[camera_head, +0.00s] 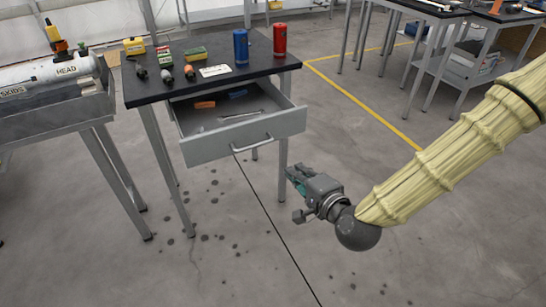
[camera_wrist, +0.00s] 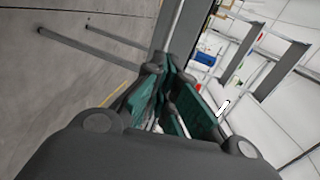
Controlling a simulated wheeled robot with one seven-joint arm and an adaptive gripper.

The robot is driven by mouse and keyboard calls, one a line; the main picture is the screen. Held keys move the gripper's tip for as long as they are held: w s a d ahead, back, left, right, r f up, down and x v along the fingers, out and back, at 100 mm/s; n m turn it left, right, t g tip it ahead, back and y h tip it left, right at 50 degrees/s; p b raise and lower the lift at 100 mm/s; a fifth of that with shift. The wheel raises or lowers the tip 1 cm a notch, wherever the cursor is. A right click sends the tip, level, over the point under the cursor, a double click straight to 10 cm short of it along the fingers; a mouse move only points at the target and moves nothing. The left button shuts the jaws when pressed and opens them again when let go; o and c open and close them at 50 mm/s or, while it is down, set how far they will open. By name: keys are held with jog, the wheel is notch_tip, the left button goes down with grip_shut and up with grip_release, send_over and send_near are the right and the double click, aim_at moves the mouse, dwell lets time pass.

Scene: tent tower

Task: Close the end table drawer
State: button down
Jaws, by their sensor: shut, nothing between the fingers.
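The end table (camera_head: 228,77) has a dark top and grey metal legs. Its grey drawer (camera_head: 225,147) is pulled well out, with a bar handle (camera_head: 252,143) on the front. A few tools and an orange item lie inside the drawer. My gripper (camera_head: 291,173) is shut and empty. In the head view it appears to the right of and below the drawer's right front corner, with a gap between them in the picture. In the wrist view my gripper (camera_wrist: 168,82) fills the lower middle, and a grey surface lies just beyond its fingertips; I cannot tell which part that is.
A blue can (camera_head: 241,47) and a red can (camera_head: 279,40) stand on the tabletop among several small items. A grey bench (camera_head: 60,110) bearing a white cylinder stands at the left. More tables stand at the back right. The floor in front is clear.

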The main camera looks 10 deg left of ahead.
send_near(268, 142)
jog(key=shift+x, duration=3.6)
